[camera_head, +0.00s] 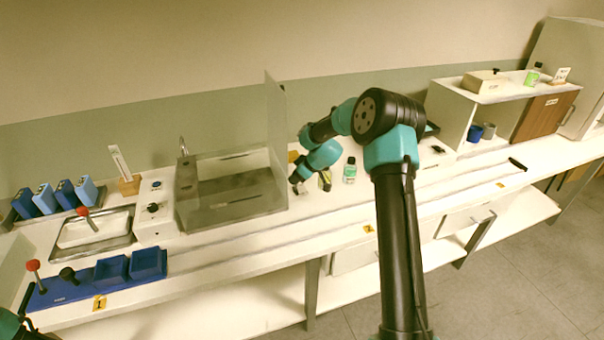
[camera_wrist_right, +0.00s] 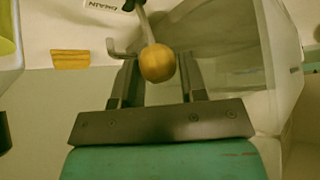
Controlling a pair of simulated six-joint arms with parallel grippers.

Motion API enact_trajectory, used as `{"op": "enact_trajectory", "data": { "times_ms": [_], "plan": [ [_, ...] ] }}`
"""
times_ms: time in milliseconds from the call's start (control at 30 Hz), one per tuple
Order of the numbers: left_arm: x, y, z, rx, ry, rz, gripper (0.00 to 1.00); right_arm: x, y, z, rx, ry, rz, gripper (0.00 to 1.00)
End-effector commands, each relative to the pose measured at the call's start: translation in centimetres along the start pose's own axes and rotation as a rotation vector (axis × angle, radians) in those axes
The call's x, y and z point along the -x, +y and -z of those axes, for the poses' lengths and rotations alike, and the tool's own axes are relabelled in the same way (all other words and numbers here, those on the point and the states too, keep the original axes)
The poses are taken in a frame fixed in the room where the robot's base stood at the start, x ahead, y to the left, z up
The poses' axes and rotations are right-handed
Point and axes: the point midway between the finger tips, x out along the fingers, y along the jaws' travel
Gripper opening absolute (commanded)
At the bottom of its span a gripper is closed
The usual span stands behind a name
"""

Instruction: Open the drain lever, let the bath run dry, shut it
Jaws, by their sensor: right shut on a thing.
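The bath looks like the clear-walled tank (camera_head: 188,212) left of centre in the head view, with grey inside. I cannot tell how much water it holds. In the right wrist view a clear-walled vessel (camera_wrist_right: 275,55) fills the right. A yellow ball knob (camera_wrist_right: 158,62) on a thin metal lever sits between the fingers of my right gripper (camera_wrist_right: 159,78), which is shut on it. In the head view my right gripper (camera_head: 298,184) is beside the tank's right end, and the knob is hidden there. My left gripper is out of view; only a piece of my left arm shows at the lower left.
A small green-labelled bottle (camera_head: 349,172) stands right of my right gripper. A tall clear panel (camera_head: 276,130) rises at the tank's right. Blue bottles (camera_head: 65,194), a sink-like tray (camera_head: 70,236) and a blue rack (camera_head: 75,291) are at the left. A shelf unit (camera_head: 450,112) is at the right.

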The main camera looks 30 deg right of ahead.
Motion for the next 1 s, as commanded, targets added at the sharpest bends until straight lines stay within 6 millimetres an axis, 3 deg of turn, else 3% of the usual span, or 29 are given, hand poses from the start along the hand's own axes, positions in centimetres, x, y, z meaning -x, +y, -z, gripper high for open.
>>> {"op": "enact_trajectory", "data": {
  "times_ms": [300, 867, 900, 1000],
  "plan": [
    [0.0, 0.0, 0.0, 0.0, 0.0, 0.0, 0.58, 0.0, -1.4, -1.6, -0.007, -0.007, 0.014, 0.0],
    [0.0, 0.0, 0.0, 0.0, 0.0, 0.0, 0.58, -0.1, -1.8, -1.9, -0.009, -0.009, 0.019, 0.0],
    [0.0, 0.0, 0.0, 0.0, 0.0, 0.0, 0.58, -0.2, -1.8, -1.9, -0.009, -0.009, 0.019, 0.45],
    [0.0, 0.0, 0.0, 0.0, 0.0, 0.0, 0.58, -0.1, -1.8, -1.9, -0.008, -0.008, 0.017, 0.54]
  ]
}}
